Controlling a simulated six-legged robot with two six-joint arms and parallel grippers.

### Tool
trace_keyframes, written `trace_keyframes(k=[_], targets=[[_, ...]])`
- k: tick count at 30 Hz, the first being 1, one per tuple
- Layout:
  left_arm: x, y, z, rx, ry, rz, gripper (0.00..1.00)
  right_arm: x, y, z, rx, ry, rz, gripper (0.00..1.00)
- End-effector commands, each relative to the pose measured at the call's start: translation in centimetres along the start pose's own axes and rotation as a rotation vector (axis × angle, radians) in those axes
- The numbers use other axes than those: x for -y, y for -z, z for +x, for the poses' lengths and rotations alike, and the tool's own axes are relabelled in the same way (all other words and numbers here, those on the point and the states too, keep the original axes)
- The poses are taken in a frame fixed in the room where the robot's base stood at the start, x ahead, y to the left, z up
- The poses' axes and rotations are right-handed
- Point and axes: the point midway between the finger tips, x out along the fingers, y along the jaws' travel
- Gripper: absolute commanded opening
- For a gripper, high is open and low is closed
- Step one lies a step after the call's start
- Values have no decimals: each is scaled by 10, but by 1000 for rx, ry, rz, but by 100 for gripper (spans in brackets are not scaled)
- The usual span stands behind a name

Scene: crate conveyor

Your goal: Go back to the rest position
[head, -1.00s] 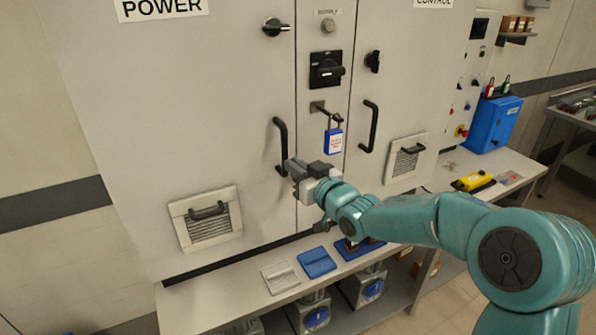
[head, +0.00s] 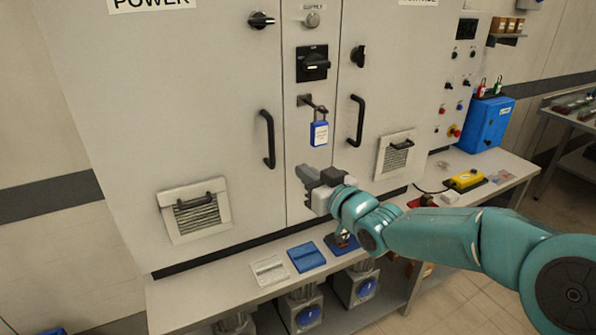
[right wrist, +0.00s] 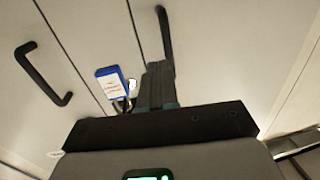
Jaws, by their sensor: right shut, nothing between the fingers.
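My right gripper (head: 306,175) is shut and empty in front of the cabinet's lower middle, below the blue padlock (head: 319,133) and apart from it. The teal right arm reaches in from the right. The padlock has a white label and hangs from a hasp (head: 312,104) under the black rotary switch (head: 312,64). In the right wrist view the shut fingers (right wrist: 158,85) point at the cabinet, with the padlock (right wrist: 112,82) to their left. My left gripper is not in view.
A bench (head: 215,295) runs below the cabinet (head: 200,100). It holds a grey pad (head: 269,270), a blue pad (head: 306,257) and a yellow control box (head: 466,180). Black door handles (head: 268,138) stick out on both sides of the padlock. A blue box (head: 487,125) stands at right.

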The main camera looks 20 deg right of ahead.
Motion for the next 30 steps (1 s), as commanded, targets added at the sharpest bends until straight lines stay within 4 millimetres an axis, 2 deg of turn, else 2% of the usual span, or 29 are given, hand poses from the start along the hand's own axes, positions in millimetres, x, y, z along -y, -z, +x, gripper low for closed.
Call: trace_keyframes(k=[3, 9, 16, 19, 20, 23, 25, 28, 30], targets=[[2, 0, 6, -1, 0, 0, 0, -2, -2, -23, -1, -2, -1, 0], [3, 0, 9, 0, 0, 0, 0, -3, -1, -48, 1, -2, 0, 0], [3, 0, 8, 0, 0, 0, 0, -3, -1, -54, 3, 0, 2, 0], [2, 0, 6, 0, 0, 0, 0, 2, -21, -46, 45, 17, 19, 0], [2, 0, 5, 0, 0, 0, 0, 6, -33, -42, 70, 27, 29, 0], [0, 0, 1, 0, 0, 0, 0, 26, -95, -30, 193, 69, 89, 0], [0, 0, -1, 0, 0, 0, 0, 45, -151, -29, 311, 88, 160, 0], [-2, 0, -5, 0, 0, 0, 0, 74, -231, -43, 495, 98, 261, 0], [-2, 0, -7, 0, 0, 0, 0, 95, -283, -63, 632, 97, 326, 0]])
